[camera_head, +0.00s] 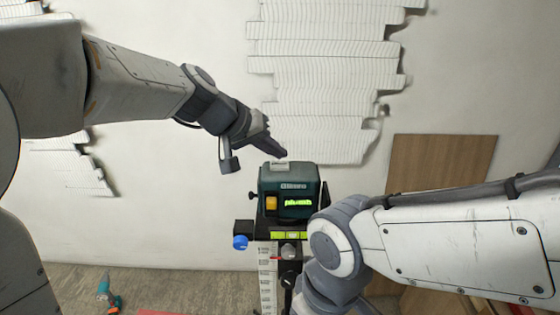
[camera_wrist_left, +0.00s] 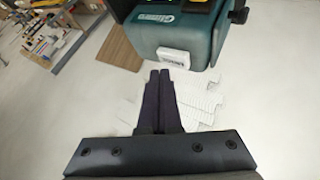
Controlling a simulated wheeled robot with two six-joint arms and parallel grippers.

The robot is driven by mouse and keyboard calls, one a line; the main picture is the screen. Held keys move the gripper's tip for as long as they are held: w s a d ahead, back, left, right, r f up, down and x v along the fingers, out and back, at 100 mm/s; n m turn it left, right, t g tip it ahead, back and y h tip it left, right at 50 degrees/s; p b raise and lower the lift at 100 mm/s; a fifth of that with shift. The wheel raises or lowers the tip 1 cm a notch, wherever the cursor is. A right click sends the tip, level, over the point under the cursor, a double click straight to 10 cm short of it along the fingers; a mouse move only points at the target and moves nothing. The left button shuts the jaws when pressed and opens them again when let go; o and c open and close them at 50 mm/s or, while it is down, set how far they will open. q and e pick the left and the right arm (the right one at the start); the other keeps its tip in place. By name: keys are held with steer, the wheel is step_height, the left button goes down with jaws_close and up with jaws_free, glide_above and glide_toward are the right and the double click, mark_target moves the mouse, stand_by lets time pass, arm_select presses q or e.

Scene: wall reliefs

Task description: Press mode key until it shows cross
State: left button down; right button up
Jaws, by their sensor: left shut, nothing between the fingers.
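A dark teal laser-level device (camera_head: 290,181) stands on a mount in the middle of the head view. Its front has an orange-yellow switch (camera_head: 271,203) and a glowing green display (camera_head: 298,202), whose lettering is too small to read surely. A small white key (camera_head: 279,164) sits at the device's top edge; it shows in the left wrist view (camera_wrist_left: 177,57), with a label. My left gripper (camera_head: 282,153) is shut and empty, its tips close above the white key. In the left wrist view the tips (camera_wrist_left: 160,72) appear just short of the key; contact cannot be told. My right gripper is out of view.
Under the device are a bubble vial (camera_head: 290,235), a blue knob (camera_head: 240,242) and a marked vertical scale (camera_head: 265,280). My right forearm is close on the right. White ribbed relief panels (camera_head: 325,80) hang on the wall behind. A wooden board (camera_head: 440,161) leans at right.

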mark_target(276, 167)
arm_select(q)
steer(key=shift+r, duration=0.1)
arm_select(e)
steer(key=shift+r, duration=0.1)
arm_select(q)
steer(key=shift+r+p, duration=1.8)
steer(key=shift+r, duration=0.75)
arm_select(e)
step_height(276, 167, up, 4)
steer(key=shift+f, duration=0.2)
arm_select(q)
steer(key=shift+f, duration=0.1)
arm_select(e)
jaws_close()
